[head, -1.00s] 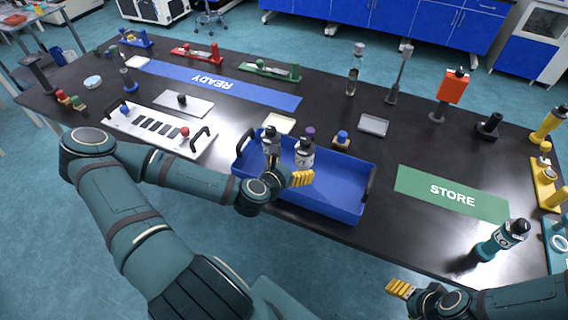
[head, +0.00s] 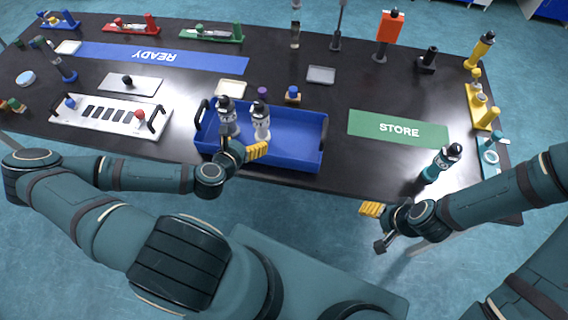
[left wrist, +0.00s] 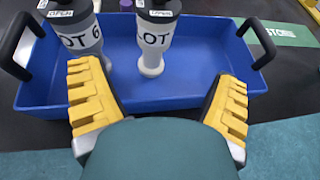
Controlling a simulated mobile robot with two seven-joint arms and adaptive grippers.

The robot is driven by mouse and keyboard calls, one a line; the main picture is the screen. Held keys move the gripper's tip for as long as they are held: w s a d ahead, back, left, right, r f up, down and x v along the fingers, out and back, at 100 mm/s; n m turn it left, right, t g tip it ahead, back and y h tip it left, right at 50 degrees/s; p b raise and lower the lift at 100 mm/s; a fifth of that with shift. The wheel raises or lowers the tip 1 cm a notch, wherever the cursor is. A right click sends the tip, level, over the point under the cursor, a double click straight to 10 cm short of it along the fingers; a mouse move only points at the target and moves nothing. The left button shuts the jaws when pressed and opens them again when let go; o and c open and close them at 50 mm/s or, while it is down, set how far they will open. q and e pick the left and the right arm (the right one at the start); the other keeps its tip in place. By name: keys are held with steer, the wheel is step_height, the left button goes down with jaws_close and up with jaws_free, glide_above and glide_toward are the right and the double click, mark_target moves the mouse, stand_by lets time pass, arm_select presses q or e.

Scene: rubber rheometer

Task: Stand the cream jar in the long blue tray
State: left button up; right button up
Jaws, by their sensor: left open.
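The long blue tray (head: 290,160) stands near the table's front edge; it fills the top of the left wrist view (left wrist: 208,55). Two pale jars with dark caps and LOT labels stand upright in it. The right one (head: 261,122), seemingly the cream jar, shows in the left wrist view (left wrist: 154,42) beyond the gap between my fingers. The left one (head: 226,120) stands beside it, apart. My left gripper (head: 243,152) is open and empty at the tray's near side, touching neither jar visibly. My right gripper (head: 376,222) is off the table's front edge; its jaw opening is unclear.
A teal bottle (head: 439,164) stands near the front right edge, by the green STORE mat (head: 398,129). A white handled rack (head: 105,117) lies left of the tray. A blue-topped item (head: 293,95) stands behind it. The tray's right part is empty.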

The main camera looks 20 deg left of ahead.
arm_select(q)
steer(key=s+d+f+m+g+h, duration=0.2)
steer(key=d+m+g, duration=0.3)
steer(key=d+m, duration=0.5)
steer(key=s+d+f+m+g+h, duration=0.2)
steer(key=d+m+g, duration=0.4)
steer(key=m, duration=1.8)
steer(key=s+d, duration=0.1)
steer(key=d, duration=0.3)
steer(key=shift+f+h, duration=0.25)
steer(key=shift+h, duration=0.05)
step_height(320, 180, down, 10)
steer(key=b, duration=0.9)
steer(key=shift+s+d+m, duration=0.15)
steer(key=shift+d+m, duration=0.1)
steer(key=shift+m, duration=0.05)
